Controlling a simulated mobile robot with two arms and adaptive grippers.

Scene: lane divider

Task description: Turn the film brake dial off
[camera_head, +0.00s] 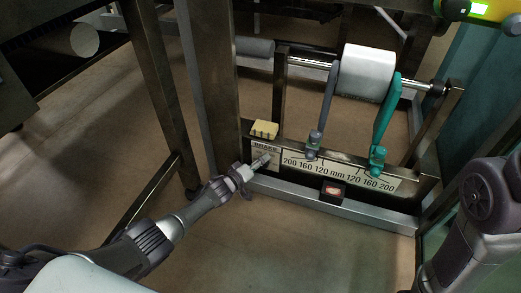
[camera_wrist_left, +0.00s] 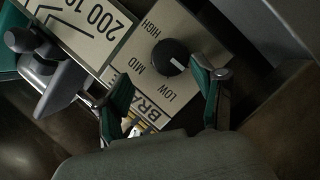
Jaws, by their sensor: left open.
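The brake dial (camera_wrist_left: 171,57) is a round black knob on a pale plate (camera_wrist_left: 155,22) in the left wrist view. LOW, MID and HIGH are printed around it. A short white mark shows on the knob's lower right side in the picture; I cannot read which setting it marks. My left gripper (camera_wrist_left: 164,84) is open, its two green-tipped fingers to either side below the knob, not closed on it. In the head view my left gripper (camera_head: 262,162) is at the BRAKE label (camera_head: 265,147) and hides the dial. My right gripper is out of view.
A millimetre scale (camera_head: 337,173) runs right of the dial. A grey arm (camera_head: 315,140) and a green arm (camera_head: 379,153) hold a white roll (camera_head: 366,72). A ridged yellow block (camera_head: 264,129) sits above the label. A lit switch (camera_head: 332,190) is below the scale.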

